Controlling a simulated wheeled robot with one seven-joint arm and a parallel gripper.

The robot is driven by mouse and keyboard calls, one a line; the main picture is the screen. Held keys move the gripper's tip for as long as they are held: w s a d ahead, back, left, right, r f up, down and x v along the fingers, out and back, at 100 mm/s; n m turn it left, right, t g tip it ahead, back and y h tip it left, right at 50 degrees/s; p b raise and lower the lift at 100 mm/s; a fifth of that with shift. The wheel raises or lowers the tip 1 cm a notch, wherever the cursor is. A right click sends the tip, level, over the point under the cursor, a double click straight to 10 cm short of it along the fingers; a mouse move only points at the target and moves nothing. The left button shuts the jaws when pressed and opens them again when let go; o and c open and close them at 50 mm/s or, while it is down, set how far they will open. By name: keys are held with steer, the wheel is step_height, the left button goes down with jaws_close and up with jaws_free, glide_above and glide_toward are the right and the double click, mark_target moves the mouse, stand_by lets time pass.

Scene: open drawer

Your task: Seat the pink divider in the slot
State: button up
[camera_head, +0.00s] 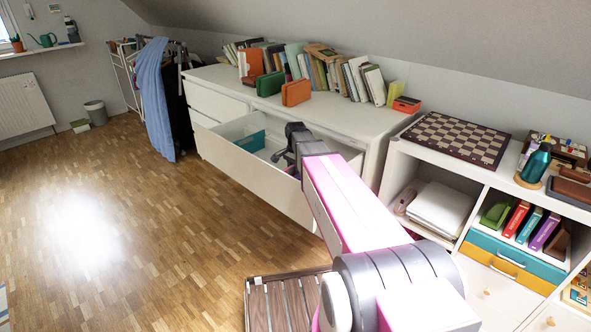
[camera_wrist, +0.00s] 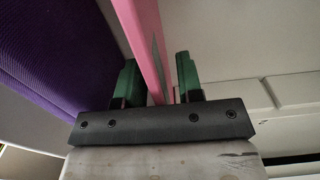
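In the wrist view, the pink divider (camera_wrist: 141,36) is a thin upright panel that runs from the top edge down between the two green fingers of my gripper (camera_wrist: 158,68). The fingers stand apart. The left finger is close beside the panel, and a gap shows between the panel and the right finger. In the head view, my gripper (camera_head: 284,158) is inside the open white drawer (camera_head: 262,176), toward its right part. The pink divider cannot be made out there, and my arm hides the drawer's right side. The slot is not clearly visible in either view.
A teal box-like piece (camera_head: 251,141) is in the drawer's left part. A purple ribbed surface (camera_wrist: 62,50) fills the wrist view's left side. Books (camera_head: 330,70) stand on the dresser top (camera_head: 335,115). A slatted wooden piece (camera_head: 280,300) is on the floor in front.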

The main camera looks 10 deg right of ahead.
steer(key=shift+r, duration=0.1)
step_height(320, 180, up, 12)
steer(key=shift+r, duration=0.1)
stand_by(0.6)
